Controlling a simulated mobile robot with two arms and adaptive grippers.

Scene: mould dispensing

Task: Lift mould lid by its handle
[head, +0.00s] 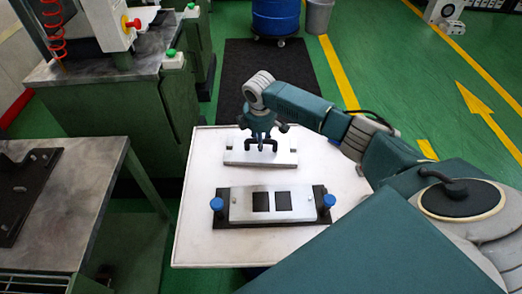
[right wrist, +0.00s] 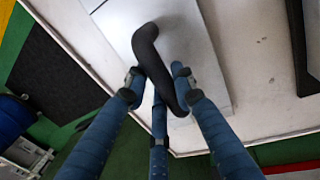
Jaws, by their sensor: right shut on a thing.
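The mould lid (head: 235,157) is a flat light-grey plate with a black bar handle (head: 263,148) on top. It is at the far part of the white table, and whether it touches the tabletop is hard to tell. My right gripper (head: 262,136) comes down from above and is shut on the handle. In the right wrist view the gripper fingers (right wrist: 160,82) close around the slanted black handle (right wrist: 148,48), with the lid (right wrist: 195,32) beneath. The mould base (head: 242,205), with two dark square cavities and blue knobs at its ends, lies nearer. My left gripper is out of view.
The white table (head: 195,247) has free room around the mould base. A bench (head: 75,215) with a black bracket (head: 28,190) stands at the left. Green machinery (head: 120,110) stands behind it. A blue drum (head: 275,16) is at the back.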

